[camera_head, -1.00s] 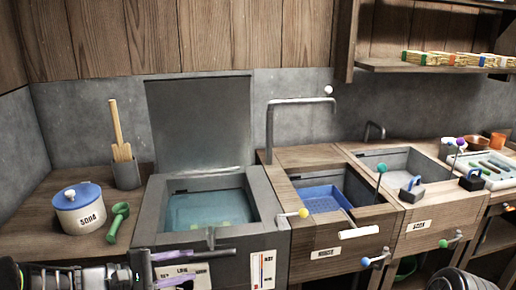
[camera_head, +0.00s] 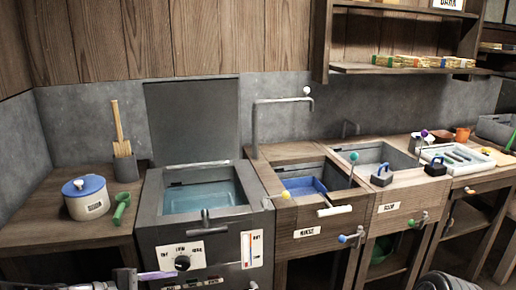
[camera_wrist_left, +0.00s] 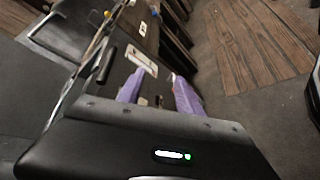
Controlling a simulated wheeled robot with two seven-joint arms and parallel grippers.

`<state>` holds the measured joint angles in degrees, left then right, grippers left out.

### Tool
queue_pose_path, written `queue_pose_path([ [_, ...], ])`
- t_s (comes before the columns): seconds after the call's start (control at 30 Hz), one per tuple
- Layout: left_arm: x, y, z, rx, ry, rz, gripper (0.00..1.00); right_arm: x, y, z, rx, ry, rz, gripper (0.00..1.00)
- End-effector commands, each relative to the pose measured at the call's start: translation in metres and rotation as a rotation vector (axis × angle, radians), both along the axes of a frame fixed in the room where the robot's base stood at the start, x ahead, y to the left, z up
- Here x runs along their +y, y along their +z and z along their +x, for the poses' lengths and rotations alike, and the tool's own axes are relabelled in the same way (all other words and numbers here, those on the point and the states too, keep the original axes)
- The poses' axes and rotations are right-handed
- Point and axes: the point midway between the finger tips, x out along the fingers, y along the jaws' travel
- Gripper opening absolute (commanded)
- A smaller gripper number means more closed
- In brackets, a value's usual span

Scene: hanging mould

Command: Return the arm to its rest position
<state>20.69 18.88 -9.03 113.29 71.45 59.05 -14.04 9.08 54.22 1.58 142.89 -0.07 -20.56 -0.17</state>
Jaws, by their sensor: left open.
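My left gripper (camera_wrist_left: 155,84) is open and empty, its two purple fingers apart in the left wrist view. In the head view only a part of it shows at the bottom left edge, low in front of the grey heating unit (camera_head: 254,222). The unit's lid (camera_head: 193,120) stands open and its basin holds blue water (camera_head: 200,196). My left arm is mostly cut off by the lower edge. A dark rounded part of my own body shows at the bottom right; my right gripper does not show.
A white pot with a blue lid (camera_head: 84,190), a green scoop (camera_head: 121,208) and a holder with a wooden paddle (camera_head: 125,165) stand on the left counter. A rinse sink with a blue tray (camera_head: 304,190) and another sink lie right of the unit. Bare floor lies below.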

Motion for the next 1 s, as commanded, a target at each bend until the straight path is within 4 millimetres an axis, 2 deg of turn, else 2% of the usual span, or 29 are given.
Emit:
queue_pose_path([
  [0.17, 0.009, -0.038, -0.009, 0.079, 0.015, 0.122, 0.42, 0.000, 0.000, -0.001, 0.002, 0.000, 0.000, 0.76],
  [0.33, 0.015, -0.092, -0.030, 0.182, 0.005, 0.288, 0.42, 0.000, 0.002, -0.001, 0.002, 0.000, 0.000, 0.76],
  [0.47, 0.016, -0.142, -0.059, 0.267, -0.043, 0.472, 0.42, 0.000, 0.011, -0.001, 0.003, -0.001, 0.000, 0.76],
  [0.57, 0.012, -0.186, -0.096, 0.308, -0.143, 0.682, 0.42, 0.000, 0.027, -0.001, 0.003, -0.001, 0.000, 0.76],
  [0.6, 0.007, -0.200, -0.112, 0.300, -0.201, 0.775, 0.42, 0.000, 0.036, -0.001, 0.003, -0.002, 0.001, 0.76],
  [0.67, -0.008, -0.215, -0.136, 0.251, -0.311, 0.903, 0.42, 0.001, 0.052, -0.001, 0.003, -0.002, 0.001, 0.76],
  [0.7, -0.024, -0.220, -0.151, 0.192, -0.392, 0.971, 0.42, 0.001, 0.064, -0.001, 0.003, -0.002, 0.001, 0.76],
  [0.83, -0.092, -0.219, -0.201, -0.020, -0.635, 1.029, 0.42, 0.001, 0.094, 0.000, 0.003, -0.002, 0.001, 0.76],
  [0.9, -0.118, -0.216, -0.226, -0.069, -0.722, 1.004, 0.42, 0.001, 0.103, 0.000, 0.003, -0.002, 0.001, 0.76],
  [1.0, -0.141, -0.212, -0.257, -0.077, -0.812, 0.961, 0.42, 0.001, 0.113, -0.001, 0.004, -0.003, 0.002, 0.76],
])
